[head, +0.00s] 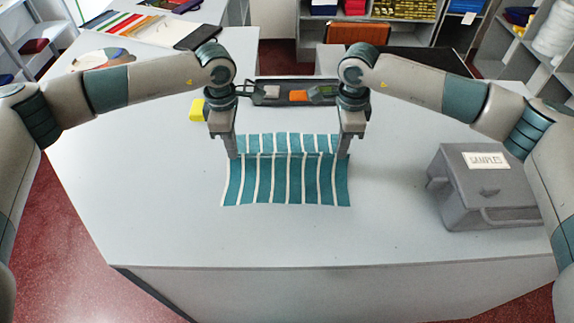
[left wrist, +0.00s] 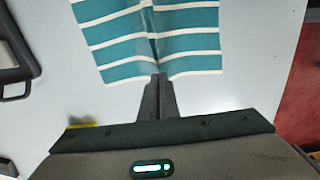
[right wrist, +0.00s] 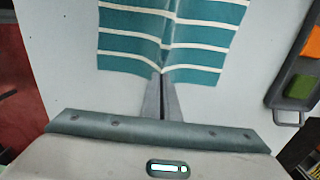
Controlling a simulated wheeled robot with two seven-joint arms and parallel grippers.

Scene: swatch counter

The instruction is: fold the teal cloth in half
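The teal cloth (head: 287,182) with white stripes lies on the counter in the middle of the head view. A raised crease runs across it between my grippers, with a shorter-looking far part and a larger near part. My left gripper (head: 233,156) is shut on the cloth's left edge at the crease; the pinch also shows in the left wrist view (left wrist: 158,78). My right gripper (head: 343,156) is shut on the right edge at the other end of the crease, also seen in the right wrist view (right wrist: 162,76).
A grey lidded box labelled SAMPLES (head: 462,205) stands on the right. A dark tray (head: 262,99) with small coloured pieces lies behind the cloth, partly behind my grippers. A yellow block (head: 197,110) sits left of my left gripper. The counter (head: 290,235) in front of the cloth is clear.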

